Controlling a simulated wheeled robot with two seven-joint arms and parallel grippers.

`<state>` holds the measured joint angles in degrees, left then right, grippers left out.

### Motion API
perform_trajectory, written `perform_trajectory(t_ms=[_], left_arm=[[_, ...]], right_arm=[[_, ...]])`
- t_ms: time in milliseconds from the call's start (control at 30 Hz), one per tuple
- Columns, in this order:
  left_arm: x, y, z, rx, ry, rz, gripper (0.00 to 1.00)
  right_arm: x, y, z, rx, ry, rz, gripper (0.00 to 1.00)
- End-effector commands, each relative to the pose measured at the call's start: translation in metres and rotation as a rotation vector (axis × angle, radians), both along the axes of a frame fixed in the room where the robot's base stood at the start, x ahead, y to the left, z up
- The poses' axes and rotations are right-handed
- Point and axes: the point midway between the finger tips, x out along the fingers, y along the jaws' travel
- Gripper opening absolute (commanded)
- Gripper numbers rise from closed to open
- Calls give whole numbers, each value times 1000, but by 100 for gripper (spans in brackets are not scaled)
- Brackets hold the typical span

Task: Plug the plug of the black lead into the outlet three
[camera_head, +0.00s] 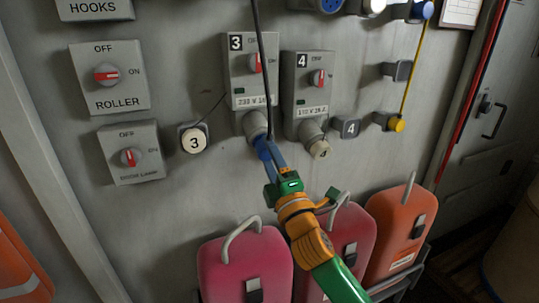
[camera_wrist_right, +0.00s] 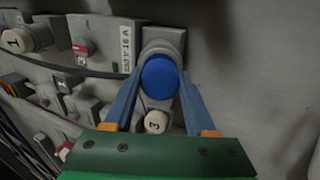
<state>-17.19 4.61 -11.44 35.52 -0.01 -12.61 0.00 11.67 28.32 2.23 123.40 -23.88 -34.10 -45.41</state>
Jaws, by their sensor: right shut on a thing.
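Outlet three (camera_head: 254,122) is a round grey socket angled down below a grey box marked 3 and 230 V; it also shows in the wrist view (camera_wrist_right: 163,38). The blue plug (camera_head: 263,146) of the black lead (camera_head: 262,70) is at the outlet's mouth and looks lined up with it. I cannot tell how deep it sits. The lead runs up across the box. My right gripper (camera_head: 272,160) is shut on the plug. In the wrist view the plug's round blue back (camera_wrist_right: 160,77) lies between the two blue fingers (camera_wrist_right: 158,92). My left gripper is not in view.
A cap marked 3 (camera_head: 193,139) is on the wall left of the outlet. Outlet four's box (camera_head: 309,85) is close on the right. A yellow plug (camera_head: 397,124) is farther right. Pink and orange cases (camera_head: 246,268) stand below, near my right arm.

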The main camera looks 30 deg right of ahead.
Motion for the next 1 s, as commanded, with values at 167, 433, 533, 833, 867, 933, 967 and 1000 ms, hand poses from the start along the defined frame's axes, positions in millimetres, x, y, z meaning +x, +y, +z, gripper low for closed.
perform_trajectory(t_ms=[167,433,533,833,867,933,967,1000], left_arm=[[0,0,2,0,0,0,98],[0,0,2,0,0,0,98],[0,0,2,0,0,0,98],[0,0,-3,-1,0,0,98],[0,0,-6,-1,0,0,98],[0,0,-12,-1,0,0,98],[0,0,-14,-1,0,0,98],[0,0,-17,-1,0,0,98]], right_arm=[[3,-1,2,0,-1,0,0],[6,-1,2,0,-1,0,83],[6,-1,2,0,-1,0,91],[-3,1,-5,0,1,1,91],[-9,3,-8,0,2,1,91],[-24,6,-15,0,2,2,91],[-30,8,-17,0,2,2,91],[-37,9,-19,0,2,2,91]])
